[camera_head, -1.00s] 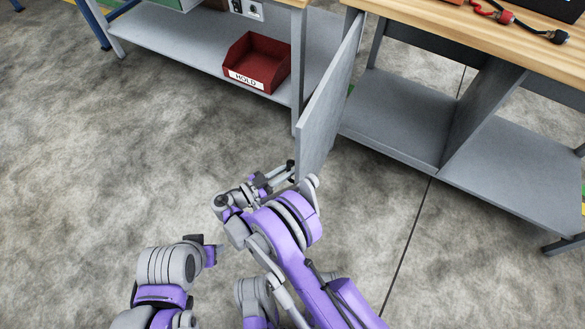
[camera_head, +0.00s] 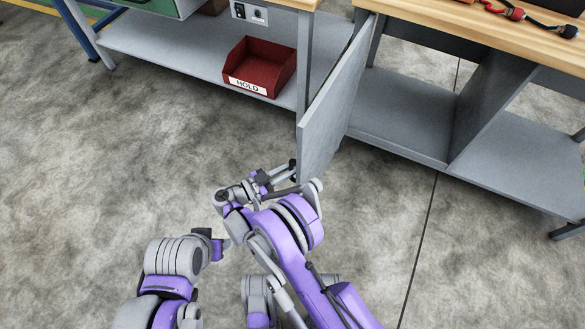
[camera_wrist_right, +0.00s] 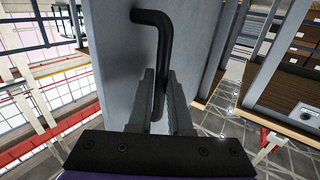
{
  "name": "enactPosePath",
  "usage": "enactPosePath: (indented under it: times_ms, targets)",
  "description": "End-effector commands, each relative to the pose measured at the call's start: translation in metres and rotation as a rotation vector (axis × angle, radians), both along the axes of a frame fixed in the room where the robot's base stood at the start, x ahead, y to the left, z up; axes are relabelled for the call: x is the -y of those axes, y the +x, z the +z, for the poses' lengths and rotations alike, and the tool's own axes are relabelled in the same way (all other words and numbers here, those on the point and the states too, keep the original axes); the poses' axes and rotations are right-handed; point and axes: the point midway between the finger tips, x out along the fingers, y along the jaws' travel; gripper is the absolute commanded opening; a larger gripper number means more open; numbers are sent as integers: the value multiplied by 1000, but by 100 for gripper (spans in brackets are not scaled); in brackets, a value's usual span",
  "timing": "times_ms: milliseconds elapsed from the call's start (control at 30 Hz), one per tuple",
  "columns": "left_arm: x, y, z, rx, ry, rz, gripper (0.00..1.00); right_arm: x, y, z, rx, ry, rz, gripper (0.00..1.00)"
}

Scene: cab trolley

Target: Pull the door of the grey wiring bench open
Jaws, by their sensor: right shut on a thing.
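The grey wiring bench (camera_head: 400,125) with a wooden top stands at the upper right. Its grey door (camera_head: 328,110) stands out from the front, partly open. In the right wrist view the door (camera_wrist_right: 110,70) carries a black bent bar handle (camera_wrist_right: 152,18). My right gripper (camera_head: 289,172) is at the door's lower free end in the head view. In the right wrist view its fingers (camera_wrist_right: 161,95) are closed around the lower part of the handle. My left gripper (camera_head: 216,246) is low at the lower left, apart from the door; its fingers cannot be made out.
A second bench (camera_head: 170,48) stands at the left, with a red bin (camera_head: 260,68) labelled HOLD on its shelf close to the door. Red and black connectors (camera_head: 515,13) lie on the wooden top. The concrete floor (camera_head: 110,190) in front is clear.

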Motion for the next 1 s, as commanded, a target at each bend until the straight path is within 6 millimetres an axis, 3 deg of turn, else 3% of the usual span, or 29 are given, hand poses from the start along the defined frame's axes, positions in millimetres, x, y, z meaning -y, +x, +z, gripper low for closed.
enactPosePath:
  times_ms: [567,600,733,1000]
  targets:
    - [0,0,0,0,0,0,50,-1,0,-1,-2,1,0,0]
    - [0,0,0,0,0,0,50,-1,0,-1,-2,1,0,24]
    - [0,0,0,0,0,0,50,-1,0,0,0,1,0,47]
    - [0,0,0,0,0,0,50,-1,0,0,0,1,0,47]
